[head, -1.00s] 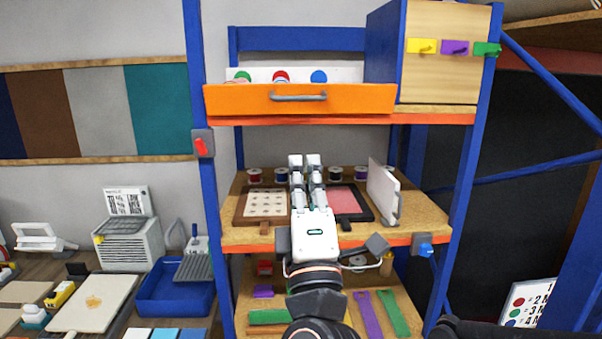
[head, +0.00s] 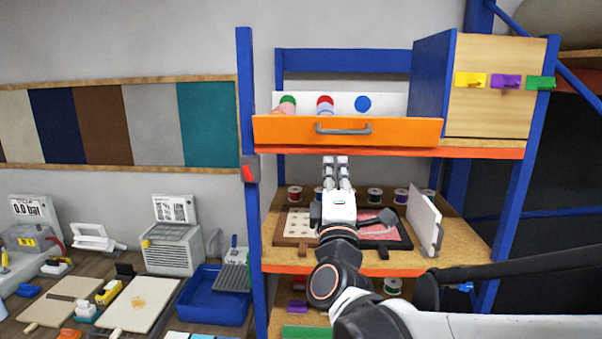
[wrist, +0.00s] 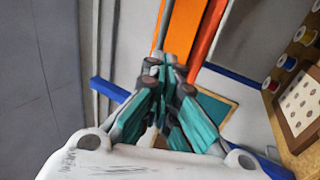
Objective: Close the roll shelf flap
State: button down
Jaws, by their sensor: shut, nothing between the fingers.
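The orange flap (head: 285,131) with a grey bar handle (head: 343,128) spans the front of the top shelf. Coloured rolls (head: 324,108) show above its upper edge, in front of a white card with coloured dots. How far the flap is tilted is hard to tell. My gripper (head: 337,162) is shut and empty, fingers pointing up, just below the top shelf's orange-red edge in the picture. In the wrist view my gripper's fingertips (wrist: 168,66) show close together, with an orange strip (wrist: 183,25) beyond them. No contact with the flap can be seen.
A white upright panel (head: 424,220) with a handle stands on the middle shelf, right of framed boards and several spools. A blue shelf post (head: 249,190) rises at the left. Coloured hooks (head: 505,82) stick out from the wooden box at the top right.

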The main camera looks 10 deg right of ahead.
aim_at(335, 130)
jog(key=p+x, duration=0.2)
jog(key=x, duration=0.6)
jog(key=shift+w, duration=0.25)
jog(key=shift+r, duration=0.1)
jog(key=shift+w+d+r, duration=0.1)
jog(key=shift+w+r, duration=0.05)
jog(key=shift+r, duration=0.5)
jog(key=shift+w+d+r, duration=0.1)
jog(key=shift+w+r, duration=0.05)
jog(key=shift+r, duration=0.45)
jog(key=shift+a+r, duration=0.1)
jog(key=shift+s, duration=0.1)
